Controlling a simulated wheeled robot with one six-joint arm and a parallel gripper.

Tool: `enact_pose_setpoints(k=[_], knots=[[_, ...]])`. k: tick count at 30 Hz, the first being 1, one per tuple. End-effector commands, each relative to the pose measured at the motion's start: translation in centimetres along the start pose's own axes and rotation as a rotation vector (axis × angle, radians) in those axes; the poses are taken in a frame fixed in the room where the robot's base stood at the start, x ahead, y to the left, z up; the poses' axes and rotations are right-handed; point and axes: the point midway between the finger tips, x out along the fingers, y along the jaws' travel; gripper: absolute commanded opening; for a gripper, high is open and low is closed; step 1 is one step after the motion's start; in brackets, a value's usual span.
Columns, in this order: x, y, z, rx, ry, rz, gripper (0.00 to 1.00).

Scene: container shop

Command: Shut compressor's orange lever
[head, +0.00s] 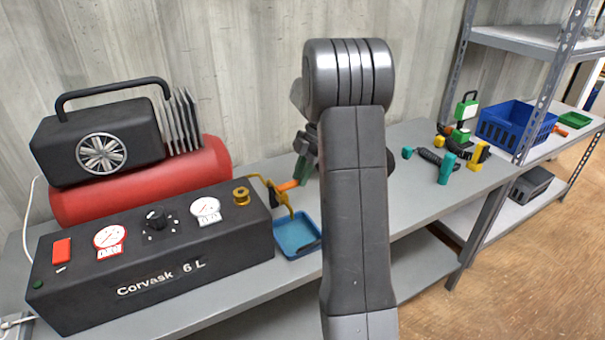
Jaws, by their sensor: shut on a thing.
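The compressor (150,265) stands on the left of the bench, with a black front panel marked "Corvask 6 L", a red tank and a black motor housing. The orange lever (288,185) sticks out beyond the panel's right end, next to a yellow curved part (270,190). My gripper (301,174) is at the lever's right end and appears shut on it. My own arm hides much of the gripper and possibly part of the lever, so the grip itself is hard to make out.
A blue tray (297,236) lies on the bench below the lever. To the right are teal and yellow tools (447,168), a green and white item (463,121) and a blue crate (539,127). The concrete wall is close behind.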

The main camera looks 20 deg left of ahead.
Motion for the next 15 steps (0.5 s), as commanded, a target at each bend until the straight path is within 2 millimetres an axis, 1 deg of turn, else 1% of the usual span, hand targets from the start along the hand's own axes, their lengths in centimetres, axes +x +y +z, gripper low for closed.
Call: enact_pose_setpoints(k=[10, 11, 12, 14, 15], knots=[[-0.05, 0.06, -0.03, -0.005, -0.001, 0.001, 0.00], [-0.05, 0.06, -0.02, -0.005, -0.001, 0.001, 0.25], [-0.04, 0.06, -0.02, -0.005, -0.001, 0.001, 0.33], [-0.03, 0.05, -0.02, -0.004, -0.001, 0.000, 0.44], [-0.03, 0.05, -0.02, -0.004, -0.001, 0.000, 0.44]])
